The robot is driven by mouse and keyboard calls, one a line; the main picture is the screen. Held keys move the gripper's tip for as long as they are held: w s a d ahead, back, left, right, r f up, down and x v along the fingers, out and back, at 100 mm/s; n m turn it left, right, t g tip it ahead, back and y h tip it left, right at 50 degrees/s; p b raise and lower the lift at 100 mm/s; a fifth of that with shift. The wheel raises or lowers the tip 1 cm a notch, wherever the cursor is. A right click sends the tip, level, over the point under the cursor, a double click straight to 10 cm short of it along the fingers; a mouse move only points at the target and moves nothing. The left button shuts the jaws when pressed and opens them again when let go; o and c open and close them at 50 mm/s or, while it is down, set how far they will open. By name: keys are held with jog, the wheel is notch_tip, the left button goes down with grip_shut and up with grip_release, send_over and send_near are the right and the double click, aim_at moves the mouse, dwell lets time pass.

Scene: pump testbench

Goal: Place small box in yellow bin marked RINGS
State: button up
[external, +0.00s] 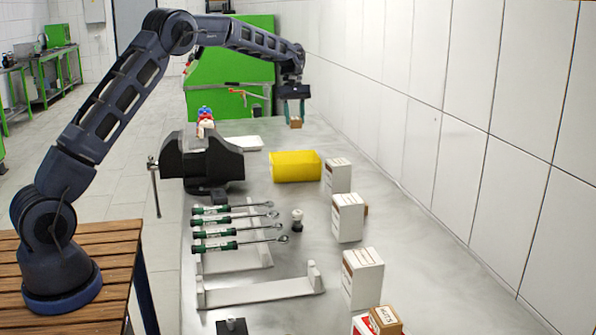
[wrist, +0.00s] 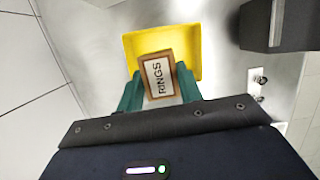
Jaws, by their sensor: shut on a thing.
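In the external view the small box (external: 296,122) hangs below my gripper (external: 294,108), above the far part of the bench. The yellow bin (external: 296,166) stands on the bench, nearer the camera and lower than the box in that view. In the wrist view the yellow bin (wrist: 192,40) lies behind and below the box, which covers part of it. No marking on the bin is readable.
A dark vise (external: 203,160) stands left of the bin. Several white boxes (external: 348,217) line the bench's right side, one close to the bin. Several green-handled wrenches (external: 228,222) rest on a white rack in front. A tiled wall (external: 420,110) borders the right.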

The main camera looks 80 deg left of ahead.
notch_tip(320, 180, down, 17)
jog(key=shift+f, duration=0.15)
dwell(0.5)
jog(key=shift+f, duration=0.1)
jog(key=o, duration=1)
jog(key=v, duration=1.2)
jog(key=shift+r, duration=0.2)
